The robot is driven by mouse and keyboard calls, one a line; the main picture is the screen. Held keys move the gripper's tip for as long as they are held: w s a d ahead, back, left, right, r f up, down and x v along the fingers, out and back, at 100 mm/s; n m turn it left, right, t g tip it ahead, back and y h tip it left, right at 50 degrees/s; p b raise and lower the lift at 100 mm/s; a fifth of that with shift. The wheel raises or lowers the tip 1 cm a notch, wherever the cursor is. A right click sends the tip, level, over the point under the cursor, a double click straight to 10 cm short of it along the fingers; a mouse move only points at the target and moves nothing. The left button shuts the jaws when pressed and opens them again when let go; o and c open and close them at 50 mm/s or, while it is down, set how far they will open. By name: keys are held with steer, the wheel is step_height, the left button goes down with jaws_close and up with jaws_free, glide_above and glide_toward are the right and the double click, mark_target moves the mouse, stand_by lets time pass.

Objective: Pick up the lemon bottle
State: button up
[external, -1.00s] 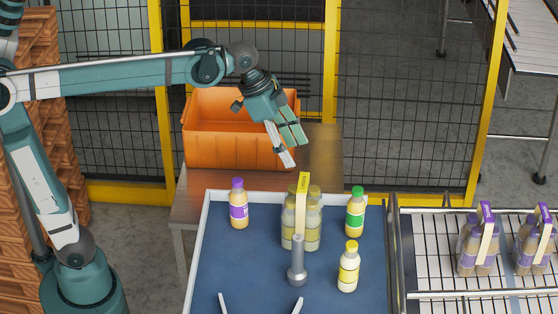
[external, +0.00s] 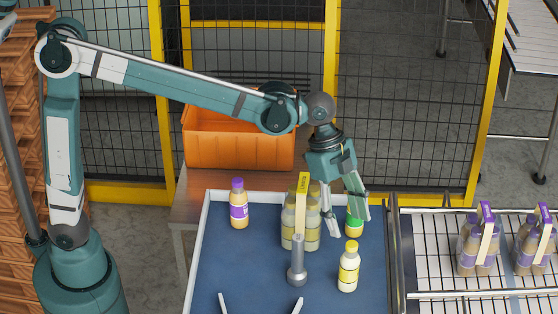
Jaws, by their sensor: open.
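The lemon bottle (external: 348,268), pale with a yellow cap and yellow label, stands upright on the blue tabletop, right of centre. My gripper (external: 349,224) is open and empty, fingers pointing down. In the picture it lies just above the lemon bottle's cap, apart from it.
A pack of yellow-capped bottles (external: 288,229) with a yellow strap stands close on the left, behind a grey post (external: 297,268). A purple-capped bottle (external: 239,207) stands further left. An orange crate (external: 238,152) is behind. Purple packs (external: 477,245) sit on the right conveyor.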

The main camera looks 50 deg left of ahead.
glide_toward(349, 266)
step_height(349, 266, down, 5)
steer(key=w, duration=0.2)
steer(key=shift+w+a, duration=0.25)
steer(key=shift+a, duration=0.25)
steer(key=shift+x, duration=1.25)
steer(key=shift+d+f, duration=0.1)
steer(key=shift+p+x, duration=0.35)
steer(key=shift+x, duration=2.15)
steer(key=shift+s, duration=0.15)
steer(key=c, duration=1.1)
